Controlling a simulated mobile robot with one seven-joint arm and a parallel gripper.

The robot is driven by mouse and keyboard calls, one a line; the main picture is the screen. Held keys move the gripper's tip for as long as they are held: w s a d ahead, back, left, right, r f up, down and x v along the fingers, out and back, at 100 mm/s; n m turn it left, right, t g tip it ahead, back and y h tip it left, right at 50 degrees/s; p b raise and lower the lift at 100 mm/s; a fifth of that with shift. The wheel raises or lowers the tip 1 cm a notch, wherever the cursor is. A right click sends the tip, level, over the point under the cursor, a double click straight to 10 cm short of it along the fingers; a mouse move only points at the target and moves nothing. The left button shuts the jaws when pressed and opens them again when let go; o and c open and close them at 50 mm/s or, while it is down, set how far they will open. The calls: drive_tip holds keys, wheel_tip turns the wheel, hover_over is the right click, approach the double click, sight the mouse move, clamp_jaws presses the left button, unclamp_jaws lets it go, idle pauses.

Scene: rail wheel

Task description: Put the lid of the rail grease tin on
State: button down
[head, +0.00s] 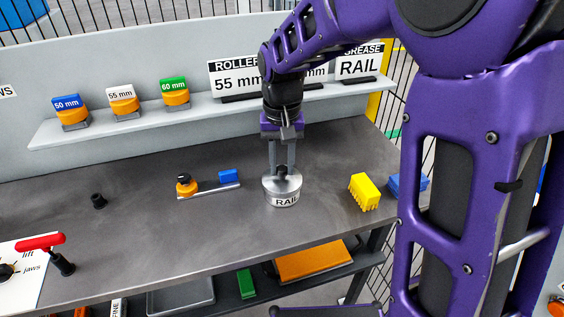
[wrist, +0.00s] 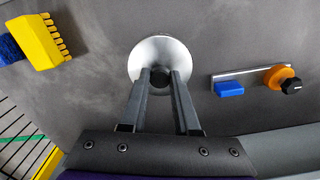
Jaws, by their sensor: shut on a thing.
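The rail grease tin (head: 284,196) is a round silver tin labelled RAIL, upright on the grey bench. Its silver lid (head: 271,182) with a black knob is at the top of the tin, and the lid also shows from above in the wrist view (wrist: 146,54). I cannot tell whether the lid is fully seated. My gripper (head: 283,172) points down over the tin, its two fingers shut on the lid's black knob; the fingertips also show in the wrist view (wrist: 160,76). The tin's body is mostly hidden under the lid in the wrist view.
A yellow toothed block (head: 363,192) and a blue item (head: 408,185) lie right of the tin. A rail piece with an orange roller (head: 187,186) and blue block (head: 228,176) lies left. A shelf (head: 200,111) with signs and labelled rollers stands behind. Bench between these is clear.

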drive_tip(key=shift+f, duration=0.3)
drive_tip(key=shift+r, duration=0.1)
drive_tip(key=c, duration=0.6)
unclamp_jaws()
drive_tip(key=shift+o, duration=0.2)
drive_tip(key=shift+r, duration=0.1)
wheel_tip(320, 180, up, 17)
drive_tip(key=p, duration=0.2)
